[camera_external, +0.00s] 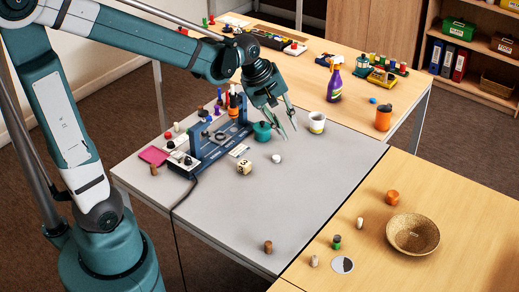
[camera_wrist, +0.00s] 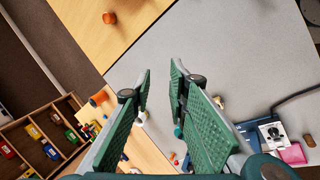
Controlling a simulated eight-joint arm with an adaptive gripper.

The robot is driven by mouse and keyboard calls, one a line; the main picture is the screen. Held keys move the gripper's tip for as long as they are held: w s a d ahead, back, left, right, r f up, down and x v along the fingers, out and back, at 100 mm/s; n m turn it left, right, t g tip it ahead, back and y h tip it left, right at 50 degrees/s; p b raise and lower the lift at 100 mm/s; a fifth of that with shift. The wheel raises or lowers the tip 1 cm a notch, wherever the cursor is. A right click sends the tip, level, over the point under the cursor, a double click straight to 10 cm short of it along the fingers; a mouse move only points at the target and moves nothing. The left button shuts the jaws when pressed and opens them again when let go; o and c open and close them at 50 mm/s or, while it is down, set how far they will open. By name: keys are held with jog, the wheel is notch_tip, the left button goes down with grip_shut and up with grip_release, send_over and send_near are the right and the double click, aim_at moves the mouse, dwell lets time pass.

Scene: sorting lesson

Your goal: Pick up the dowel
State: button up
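My gripper (camera_external: 289,130) is above the far part of the grey table (camera_external: 300,205). Its fingers are apart with nothing between them, as the wrist view also shows (camera_wrist: 161,85). Several small pegs could be the dowel, and I cannot tell which one is. A short brown cylinder (camera_external: 268,246) stands near the front edge of the grey table, well away from my gripper. Pale pegs (camera_external: 314,261) (camera_external: 360,223) and a green-and-brown peg (camera_external: 336,242) stand on the wooden table. A wider orange-brown cylinder (camera_external: 392,197) is near the basket.
A wicker basket (camera_external: 413,250) and a black-and-white disc (camera_external: 342,265) are on the wooden table. Near my gripper are a teal pot (camera_external: 262,131), a white cup (camera_external: 317,122), a die (camera_external: 244,167) and a blue device (camera_external: 215,145). The middle front of the grey table is clear.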

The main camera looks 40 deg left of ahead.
jog(key=w+d+f+n+g+h+b, duration=0.15)
jog(key=w+d+f+n, duration=0.3)
jog(key=d+f, duration=0.55)
jog(key=n+g+b, duration=0.2)
jog(key=n, duration=0.2)
send_near(360, 219)
jog(key=f, duration=0.1)
jog(key=shift+d+f+n, duration=0.25)
jog(key=shift+d+f, duration=0.25)
jog(key=shift+d, duration=0.05)
jog(key=shift+b+x, duration=0.4)
jog(key=shift+x, duration=0.9)
jog(key=shift+f, duration=0.1)
jog(key=shift+b+x, duration=0.85)
jog(key=shift+x, duration=1.7)
jog(key=shift+w, duration=0.1)
